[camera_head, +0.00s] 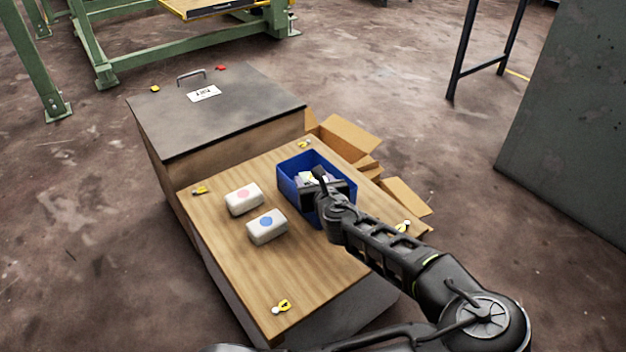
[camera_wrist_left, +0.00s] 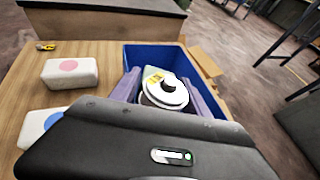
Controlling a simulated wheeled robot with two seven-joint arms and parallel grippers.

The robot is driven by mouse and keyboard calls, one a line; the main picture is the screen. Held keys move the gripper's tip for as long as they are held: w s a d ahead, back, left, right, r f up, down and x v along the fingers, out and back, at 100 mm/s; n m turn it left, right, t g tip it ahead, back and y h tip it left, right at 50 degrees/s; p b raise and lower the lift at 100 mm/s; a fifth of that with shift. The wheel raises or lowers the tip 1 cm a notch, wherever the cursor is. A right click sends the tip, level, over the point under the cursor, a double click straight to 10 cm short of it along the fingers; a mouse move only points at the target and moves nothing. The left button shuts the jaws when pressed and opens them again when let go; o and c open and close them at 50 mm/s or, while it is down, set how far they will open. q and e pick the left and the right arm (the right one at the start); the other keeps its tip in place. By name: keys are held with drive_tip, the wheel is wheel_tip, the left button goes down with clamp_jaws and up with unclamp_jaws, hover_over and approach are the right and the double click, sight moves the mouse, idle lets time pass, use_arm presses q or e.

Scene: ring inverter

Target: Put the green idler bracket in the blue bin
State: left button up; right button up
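The blue bin (camera_head: 291,184) stands on the wooden table top, and it also shows in the left wrist view (camera_wrist_left: 150,54). My left gripper (camera_head: 318,184) is over the bin's opening, pointing down into it. In the left wrist view its two purplish fingers (camera_wrist_left: 166,92) are spread apart. A white round part (camera_wrist_left: 157,94) with a black knob and a yellow label shows between them, in or over the bin; contact with the fingers is not clear. I see no part that is clearly a green idler bracket. The gripper body hides much of the bin. My right gripper is not in view.
Two white blocks lie left of the bin, one with a pink dot (camera_head: 243,199) and one with a blue dot (camera_head: 267,227). A dark-topped box (camera_head: 215,110) stands behind the table. The table's front left is mostly clear.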

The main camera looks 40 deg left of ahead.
use_arm(q)
drive_tip(key=o, duration=0.3)
drive_tip(key=shift+o, duration=0.2)
drive_tip(key=shift+r, duration=0.35)
drive_tip(key=p+v, duration=0.5)
drive_tip(key=v, duration=0.7)
drive_tip(key=shift+r, duration=0.2)
